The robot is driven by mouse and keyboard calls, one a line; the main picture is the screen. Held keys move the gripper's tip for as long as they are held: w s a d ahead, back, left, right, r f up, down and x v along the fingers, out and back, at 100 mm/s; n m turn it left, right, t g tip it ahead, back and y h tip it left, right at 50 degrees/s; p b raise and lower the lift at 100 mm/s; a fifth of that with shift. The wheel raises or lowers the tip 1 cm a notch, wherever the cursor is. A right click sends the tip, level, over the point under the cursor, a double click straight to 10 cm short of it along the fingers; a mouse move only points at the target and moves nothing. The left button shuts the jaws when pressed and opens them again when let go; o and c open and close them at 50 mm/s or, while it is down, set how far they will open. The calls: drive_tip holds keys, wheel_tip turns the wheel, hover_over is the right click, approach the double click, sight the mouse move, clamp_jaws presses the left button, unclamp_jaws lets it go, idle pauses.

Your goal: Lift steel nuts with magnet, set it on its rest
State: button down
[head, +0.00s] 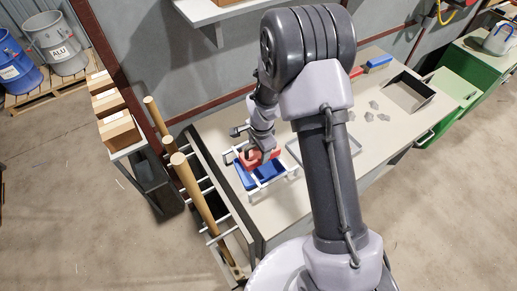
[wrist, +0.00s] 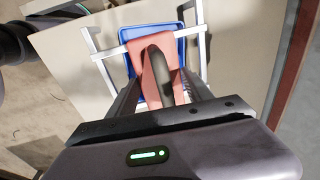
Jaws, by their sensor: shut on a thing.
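The magnet is a red block with a dark arched handle (wrist: 160,70); its red body also shows in the head view (head: 250,160). My gripper (wrist: 158,88) is shut on the handle, its fingers on either side. The magnet is over the blue tray (wrist: 182,32) and the white frame (wrist: 104,64), which I take for its rest; in the head view the blue tray (head: 268,172) sits within the white frame (head: 288,175). I cannot tell whether the magnet touches the frame. Its underside is hidden, and I cannot make out nuts on it.
On the bench (head: 285,205) lie several small grey pieces (head: 372,117), with a dark open box (head: 408,92) and a blue-and-red object (head: 378,62) behind. A grey-rimmed tray is partly behind my arm. Cardboard tubes (head: 195,190) stand left of the bench.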

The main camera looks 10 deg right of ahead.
drive_tip(key=shift+r, duration=0.1)
drive_tip(key=shift+c, duration=1.8)
unclamp_jaws()
wheel_tip(320, 180, up, 17)
drive_tip(key=s+p, duration=0.3)
drive_tip(key=s+a+r+n+t+y+b, duration=0.1)
drive_tip(key=s+n+b, duration=0.4)
drive_tip(key=s, duration=0.5)
drive_tip(key=s+a+r+n+t+b, duration=0.2)
drive_tip(key=s+n+b, duration=0.3)
drive_tip(key=s+b, duration=0.4)
drive_tip(key=s+t, duration=0.1)
drive_tip(key=s, duration=0.1)
drive_tip(key=shift+s+a+r+y, duration=0.15)
drive_tip(key=shift+s+r+y, duration=0.15)
drive_tip(key=shift+r+y, duration=0.1)
